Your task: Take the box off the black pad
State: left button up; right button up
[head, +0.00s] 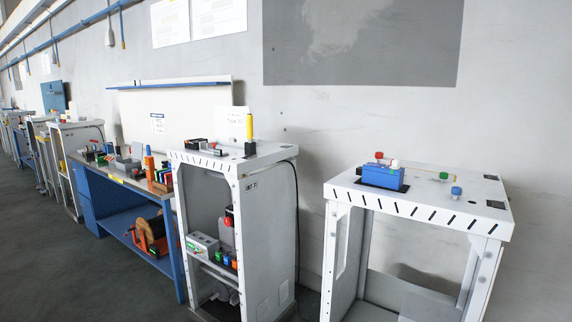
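A blue box (383,175) sits on a black pad (402,187) on top of the white frame (345,190) at the right of the head view. The pad shows as a dark rim around the foot of the box. A small red thing (379,155) and a small white thing (394,162) show at the top of the box; I cannot tell whether they are on it or behind it. Neither of my grippers is in view.
Another white frame (262,158) with a yellow-topped post stands to the left. A blue workbench (118,205) with several items is beyond it. Grey floor is clear at lower left.

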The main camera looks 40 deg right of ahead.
aim_at(387, 176)
jog(key=z, duration=0.2)
jog(key=i, duration=1.4)
jog(key=z, duration=0.9)
